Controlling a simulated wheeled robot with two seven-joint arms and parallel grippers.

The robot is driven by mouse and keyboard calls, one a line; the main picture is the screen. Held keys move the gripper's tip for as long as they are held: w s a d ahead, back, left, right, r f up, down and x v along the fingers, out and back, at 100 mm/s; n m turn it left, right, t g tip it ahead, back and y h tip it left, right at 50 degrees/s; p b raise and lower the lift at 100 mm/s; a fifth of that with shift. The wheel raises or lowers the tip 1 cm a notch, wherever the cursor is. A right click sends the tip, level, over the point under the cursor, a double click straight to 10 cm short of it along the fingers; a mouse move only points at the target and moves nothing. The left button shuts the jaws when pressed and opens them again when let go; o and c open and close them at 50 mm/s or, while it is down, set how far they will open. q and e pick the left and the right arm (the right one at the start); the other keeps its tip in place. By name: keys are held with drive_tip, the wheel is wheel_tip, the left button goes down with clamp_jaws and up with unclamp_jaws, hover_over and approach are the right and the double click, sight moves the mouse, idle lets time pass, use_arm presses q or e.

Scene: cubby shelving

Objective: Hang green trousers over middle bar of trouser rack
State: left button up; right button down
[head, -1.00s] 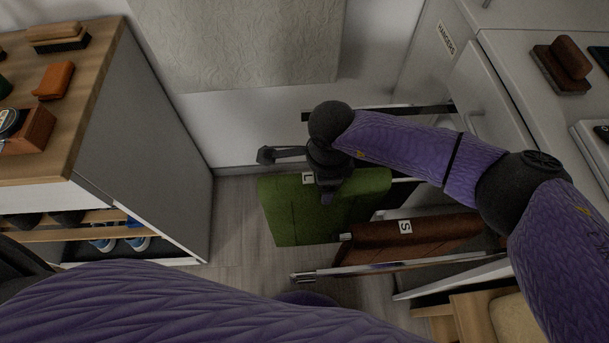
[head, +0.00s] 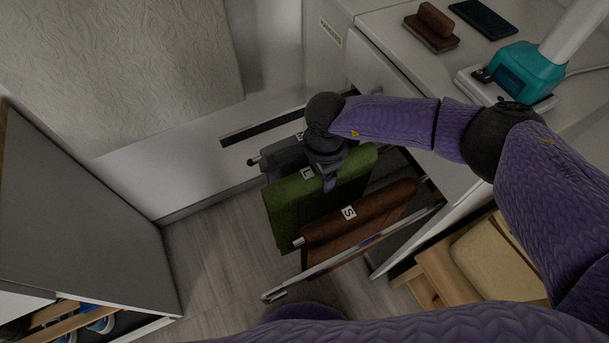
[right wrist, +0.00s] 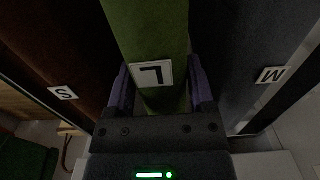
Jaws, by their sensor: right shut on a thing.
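The green trousers (head: 290,214) hang folded at the pulled-out trouser rack (head: 352,254), between the brown trousers (head: 362,223) with an S tag and the dark grey trousers (head: 285,157). My right gripper (head: 328,180) is shut on the green trousers from above, at their top fold. In the right wrist view, the green trousers (right wrist: 150,35) with an L tag lie between my right gripper's two fingers (right wrist: 161,95). The grey trousers (right wrist: 230,60) there bear an M tag. The middle bar is hidden, so I cannot tell whether the trousers rest on it. My left gripper is out of view.
A white counter (head: 400,55) at upper right holds a brown brush (head: 432,28) and a teal device (head: 525,70). A grey cabinet (head: 75,215) stands at left. A wooden drawer (head: 435,280) is at lower right. Bare floor (head: 215,250) lies left of the rack.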

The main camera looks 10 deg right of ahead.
drive_tip(key=shift+w+d+b, duration=0.1)
drive_tip(key=shift+w+d, duration=0.15)
drive_tip(key=shift+d, duration=0.45)
drive_tip(key=shift+w+d+b, duration=0.15)
drive_tip(key=shift+w+d, duration=0.15)
drive_tip(key=shift+d, duration=0.45)
drive_tip(key=shift+w+d+b, duration=0.1)
drive_tip(key=shift+w+d, duration=0.15)
drive_tip(key=shift+d, duration=0.45)
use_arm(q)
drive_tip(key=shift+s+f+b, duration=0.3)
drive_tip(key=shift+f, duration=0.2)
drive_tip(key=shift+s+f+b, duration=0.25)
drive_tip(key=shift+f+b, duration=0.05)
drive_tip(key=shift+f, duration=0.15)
use_arm(e)
drive_tip(key=shift+f, duration=0.9)
drive_tip(key=shift+a, duration=0.1)
drive_tip(key=shift+c, duration=2)
unclamp_jaws()
drive_tip(key=o, duration=0.4)
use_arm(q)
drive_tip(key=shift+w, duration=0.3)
